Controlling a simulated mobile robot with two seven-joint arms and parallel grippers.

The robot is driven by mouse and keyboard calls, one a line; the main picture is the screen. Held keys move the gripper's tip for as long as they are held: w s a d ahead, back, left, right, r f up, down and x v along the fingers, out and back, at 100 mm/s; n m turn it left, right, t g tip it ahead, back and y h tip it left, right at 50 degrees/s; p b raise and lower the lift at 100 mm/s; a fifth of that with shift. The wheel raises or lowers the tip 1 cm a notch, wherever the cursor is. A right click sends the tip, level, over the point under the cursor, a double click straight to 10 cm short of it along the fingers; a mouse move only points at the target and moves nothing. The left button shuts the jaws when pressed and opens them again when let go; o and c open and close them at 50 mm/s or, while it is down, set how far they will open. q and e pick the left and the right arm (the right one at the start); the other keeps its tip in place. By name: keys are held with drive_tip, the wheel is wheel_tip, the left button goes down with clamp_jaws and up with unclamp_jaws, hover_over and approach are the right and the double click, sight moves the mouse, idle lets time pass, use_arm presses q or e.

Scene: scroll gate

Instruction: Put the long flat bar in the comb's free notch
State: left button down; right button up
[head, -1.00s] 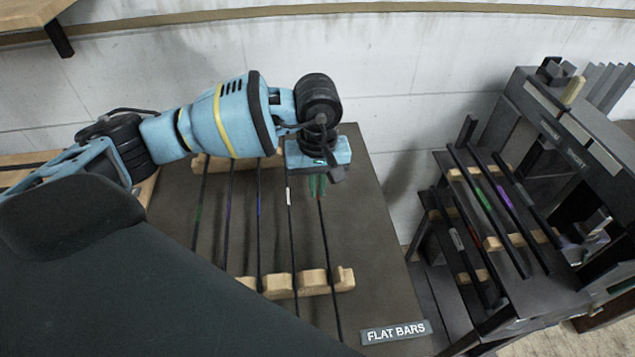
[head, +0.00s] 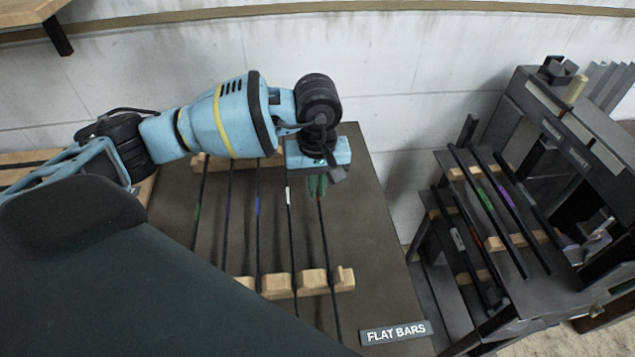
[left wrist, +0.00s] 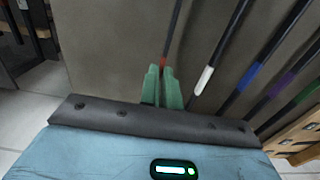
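Several thin dark flat bars lie side by side on the brown table, across pale wooden supports (head: 312,281). The rightmost bar (head: 328,250) has a red band, which shows in the left wrist view (left wrist: 165,61). My left gripper (head: 318,186) is over this bar, its green fingers (left wrist: 160,85) close together on either side of it by the band. The neighbouring bar with a white band (left wrist: 203,80) is just outside the fingers. At right, a dark rack holds pale notched combs (head: 527,240) with bars in them; I cannot tell which notch is free. My right gripper is out of view.
A sign reading FLAT BARS (head: 396,332) lies at the table's front right. The dark rack and its upright frame (head: 590,130) stand to the right, across a gap. A concrete wall (head: 430,70) runs behind.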

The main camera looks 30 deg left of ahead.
use_arm(q)
drive_tip(key=c, duration=1.5)
unclamp_jaws()
drive_tip(key=shift+c, duration=0.2)
drive_tip(key=shift+f, duration=0.1)
drive_tip(key=shift+r, duration=4)
drive_tip(key=shift+s+f, duration=0.1)
